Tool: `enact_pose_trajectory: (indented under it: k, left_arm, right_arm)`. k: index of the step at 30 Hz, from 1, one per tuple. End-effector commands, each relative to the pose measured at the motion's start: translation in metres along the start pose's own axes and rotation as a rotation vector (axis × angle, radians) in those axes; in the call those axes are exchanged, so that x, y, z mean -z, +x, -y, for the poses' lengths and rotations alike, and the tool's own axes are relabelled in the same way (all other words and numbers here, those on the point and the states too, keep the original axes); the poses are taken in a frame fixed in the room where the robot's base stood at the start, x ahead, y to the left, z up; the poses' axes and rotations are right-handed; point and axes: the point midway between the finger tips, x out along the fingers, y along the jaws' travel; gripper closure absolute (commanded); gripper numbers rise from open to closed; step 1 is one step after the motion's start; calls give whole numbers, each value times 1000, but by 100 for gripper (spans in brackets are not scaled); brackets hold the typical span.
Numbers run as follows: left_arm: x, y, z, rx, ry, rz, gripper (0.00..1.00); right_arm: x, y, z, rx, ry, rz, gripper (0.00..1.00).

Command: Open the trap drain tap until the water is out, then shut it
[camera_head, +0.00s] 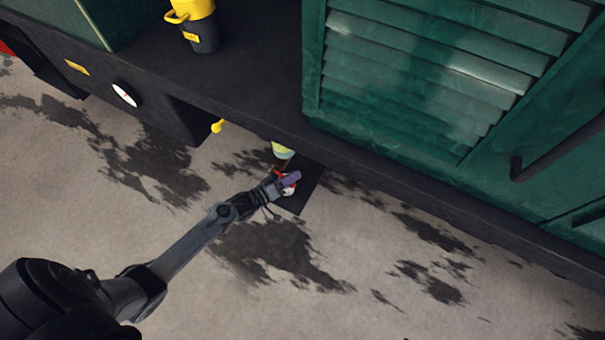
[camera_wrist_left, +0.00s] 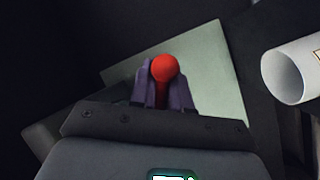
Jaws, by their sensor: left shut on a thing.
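My left gripper (camera_head: 286,184) reaches in from the left to the lower edge of the dark tram body. In the left wrist view its two purple-grey fingers (camera_wrist_left: 164,90) are shut on a red ball-ended handle (camera_wrist_left: 163,69), which I take to be the drain tap. Most of the tap is hidden by the fingers. A pale green and yellow fitting (camera_head: 282,150) shows just above the gripper, below the tram's edge. No flowing water can be made out. My right gripper is not in view.
A green louvred panel (camera_head: 420,70) with a dark handle bar (camera_head: 560,145) is at the right. A yellow and black can (camera_head: 195,25) stands on the dark ledge. A yellow knob (camera_head: 217,126) juts from the tram's side. A white cylinder (camera_wrist_left: 292,70) is close by on the right in the wrist view.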

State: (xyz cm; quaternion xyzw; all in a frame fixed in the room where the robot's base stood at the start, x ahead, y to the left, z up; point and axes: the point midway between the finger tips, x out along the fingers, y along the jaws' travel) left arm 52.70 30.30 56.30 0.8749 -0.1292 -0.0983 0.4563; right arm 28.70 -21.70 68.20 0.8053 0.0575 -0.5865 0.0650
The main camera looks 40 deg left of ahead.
Motion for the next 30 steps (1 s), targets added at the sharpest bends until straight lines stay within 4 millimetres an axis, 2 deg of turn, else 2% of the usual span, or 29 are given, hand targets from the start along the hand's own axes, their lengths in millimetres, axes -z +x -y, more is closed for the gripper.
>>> enact_pose_trajectory:
  k: [11, 12, 15, 25, 30]
  left_arm:
    - [-3, -2, 2, 6, 1, 3, 100]
    - [-3, -2, 2, 6, 1, 3, 78]
    - [-2, -2, 2, 6, 1, 2, 63]
    - [0, -3, 2, 5, 3, 0, 62]
    - [0, -17, 1, 7, 2, 1, 62]
  right_arm:
    - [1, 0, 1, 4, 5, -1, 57]
    - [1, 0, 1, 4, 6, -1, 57]
    - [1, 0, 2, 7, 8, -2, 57]
    - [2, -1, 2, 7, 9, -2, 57]
    - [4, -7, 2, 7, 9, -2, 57]
